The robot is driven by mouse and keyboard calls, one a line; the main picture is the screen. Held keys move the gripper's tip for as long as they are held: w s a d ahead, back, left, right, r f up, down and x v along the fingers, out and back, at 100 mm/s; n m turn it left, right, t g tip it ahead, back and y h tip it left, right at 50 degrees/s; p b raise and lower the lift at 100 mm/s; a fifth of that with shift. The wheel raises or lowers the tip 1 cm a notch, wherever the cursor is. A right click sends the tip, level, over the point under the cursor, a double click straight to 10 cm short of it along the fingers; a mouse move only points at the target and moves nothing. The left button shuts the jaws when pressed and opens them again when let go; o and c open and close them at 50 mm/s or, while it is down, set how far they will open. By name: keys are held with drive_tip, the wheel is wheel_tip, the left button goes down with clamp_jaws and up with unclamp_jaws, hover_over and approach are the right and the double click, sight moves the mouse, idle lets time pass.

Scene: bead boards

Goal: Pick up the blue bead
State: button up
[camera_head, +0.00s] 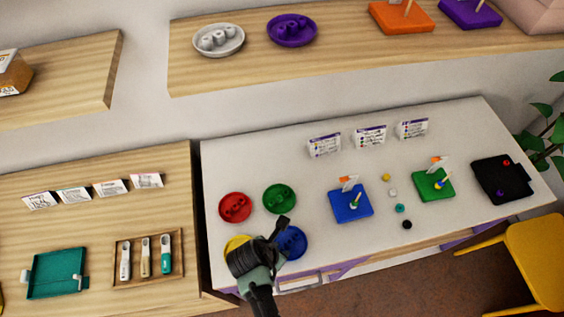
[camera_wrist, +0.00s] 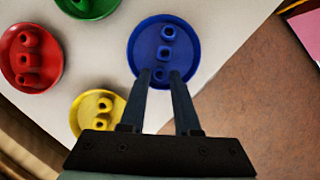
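A round blue dish (camera_wrist: 137,50) holds three blue beads, and the nearest blue bead (camera_wrist: 160,74) shows between the fingertips of my gripper (camera_wrist: 160,76) in the wrist view. My gripper is open, with a finger on each side of that bead; I cannot tell how high the tips are or whether they touch it. Two more blue beads (camera_wrist: 167,31) sit farther up in the dish, clear of the fingers. In the head view, the blue dish (camera_head: 297,246) is at the table's front edge, partly hidden by my gripper (camera_head: 283,231).
The red dish (camera_head: 234,219), green dish (camera_head: 268,209) and yellow dish (camera_wrist: 78,121) stand close by on the white table. A blue board (camera_head: 338,210) and a green board (camera_head: 424,193) with pegs lie to the right, with loose beads between them.

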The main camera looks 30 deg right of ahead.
drive_tip(key=shift+d+f, duration=0.1)
drive_tip(key=shift+f, duration=0.25)
clamp_jaws()
